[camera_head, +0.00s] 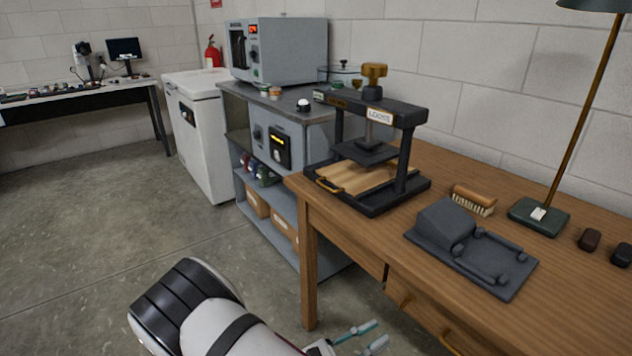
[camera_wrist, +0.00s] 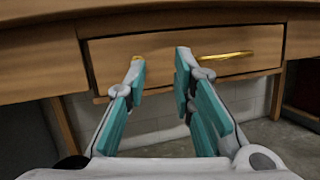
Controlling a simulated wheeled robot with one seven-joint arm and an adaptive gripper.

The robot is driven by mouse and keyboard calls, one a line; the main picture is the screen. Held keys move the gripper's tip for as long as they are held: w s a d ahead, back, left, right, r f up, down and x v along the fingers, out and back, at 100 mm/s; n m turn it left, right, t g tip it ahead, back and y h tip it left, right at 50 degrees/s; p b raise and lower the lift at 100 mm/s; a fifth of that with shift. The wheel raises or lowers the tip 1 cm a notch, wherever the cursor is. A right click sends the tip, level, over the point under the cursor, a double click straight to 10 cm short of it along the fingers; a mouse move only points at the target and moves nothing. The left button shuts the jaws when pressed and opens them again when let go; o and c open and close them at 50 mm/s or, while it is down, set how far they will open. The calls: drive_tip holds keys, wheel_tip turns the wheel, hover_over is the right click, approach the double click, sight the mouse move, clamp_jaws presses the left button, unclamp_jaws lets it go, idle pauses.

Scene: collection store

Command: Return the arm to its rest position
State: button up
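My gripper (camera_wrist: 159,75) is open and empty in the wrist view, its two teal-padded fingers apart. It faces the front of a wooden drawer (camera_wrist: 110,55) with a brass handle (camera_wrist: 225,56). In the head view my gripper (camera_head: 366,338) shows at the bottom edge, low in front of the wooden table (camera_head: 470,215). My white arm with black bands lies at the bottom of the head view. I cannot tell whether the fingertips touch the drawer front.
On the table stand a black press (camera_head: 405,150), a grey foam cradle (camera_head: 470,250), a brush (camera_head: 473,199) and a lamp (camera_head: 540,216). A shelf unit with a grey oven (camera_head: 285,50) and a white chest (camera_head: 205,140) stand behind. The floor at left is clear.

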drive_tip(key=s+d+r+m+g+y, duration=0.4)
drive_tip(key=r+m+g, duration=0.3)
drive_tip(key=r, duration=0.3)
drive_tip(key=s+d+r+m+g+y, duration=0.5)
drive_tip(key=r+m+g, duration=0.1)
drive_tip(key=r, duration=0.3)
drive_tip(key=s+a+r+m+t+y, duration=0.1)
drive_tip(key=s+r+m+t+y, duration=0.3)
drive_tip(key=s, duration=0.4)
drive_tip(key=s+r+m+t+y, duration=0.2)
drive_tip(key=s+r+m+y, duration=0.2)
drive_tip(key=s+y, duration=0.35)
wheel_tip(320, 180, up, 24)
drive_tip(key=t+p, duration=0.3)
drive_tip(key=p, duration=1.9)
drive_tip(key=shift+s+a+h, duration=0.15)
drive_tip(key=shift+s+h, duration=0.25)
drive_tip(key=shift+h, duration=0.05)
